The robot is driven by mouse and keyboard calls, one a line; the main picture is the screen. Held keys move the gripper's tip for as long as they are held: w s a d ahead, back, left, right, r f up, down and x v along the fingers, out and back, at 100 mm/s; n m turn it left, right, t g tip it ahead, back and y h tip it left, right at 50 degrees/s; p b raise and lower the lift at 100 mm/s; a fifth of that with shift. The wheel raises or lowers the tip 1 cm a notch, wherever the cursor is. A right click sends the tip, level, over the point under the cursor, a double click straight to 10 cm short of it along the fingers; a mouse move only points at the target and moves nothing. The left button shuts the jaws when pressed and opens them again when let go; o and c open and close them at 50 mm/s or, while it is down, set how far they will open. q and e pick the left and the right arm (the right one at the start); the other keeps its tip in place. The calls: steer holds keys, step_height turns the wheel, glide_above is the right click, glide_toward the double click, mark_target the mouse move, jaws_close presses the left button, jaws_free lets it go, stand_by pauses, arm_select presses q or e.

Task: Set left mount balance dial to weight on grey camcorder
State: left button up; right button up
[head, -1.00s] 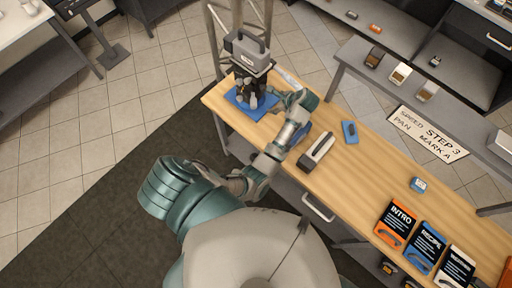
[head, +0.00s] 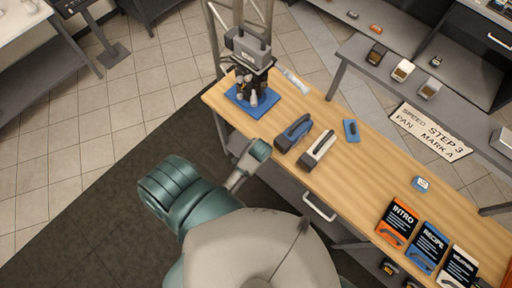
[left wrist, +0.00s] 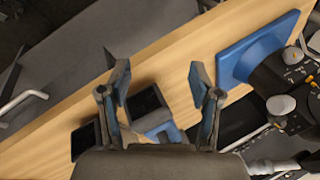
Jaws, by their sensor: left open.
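The grey camcorder (head: 246,46) sits on a black mount (head: 254,83) over a blue base plate (head: 268,100) at the table's far left end. A small pale label shows on the camcorder, too small to read. In the left wrist view, the mount (left wrist: 275,78) stands at the right edge on its blue plate (left wrist: 236,66). It bears pale round knobs (left wrist: 280,104) and small orange marks. I cannot tell which knob is the balance dial. My left gripper (left wrist: 158,82) is open and empty, left of the mount and apart from it. My right gripper is out of view.
A sign (head: 430,132) and a shelf (head: 400,90) with small devices line the back.

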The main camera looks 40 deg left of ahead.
arm_select(q)
steer(key=s+d+f+h+b, duration=0.1)
steer(key=s+d+f+b, duration=0.15)
steer(key=f, duration=0.75)
steer(key=s+d+f+n+g+h+b, duration=0.1)
steer(key=s+f, duration=0.3)
steer(key=f, duration=0.6)
steer(key=s+d+f+b, duration=0.15)
steer(key=s+f, duration=0.25)
steer(key=f, duration=0.6)
steer(key=s+f+n+b, duration=0.1)
steer(key=s+f, duration=0.6)
steer(key=s, duration=0.3)
steer(key=s+a+f+n+g+h+b, duration=0.1)
steer(key=s+f, duration=0.7)
steer(key=s, duration=0.2)
steer(key=shift+s+f+n, duration=0.25)
steer(key=shift+f+n, duration=0.05)
steer(key=shift+n, duration=0.1)
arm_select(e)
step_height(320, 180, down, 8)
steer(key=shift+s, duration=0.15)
arm_select(q)
steer(key=shift+d, duration=0.1)
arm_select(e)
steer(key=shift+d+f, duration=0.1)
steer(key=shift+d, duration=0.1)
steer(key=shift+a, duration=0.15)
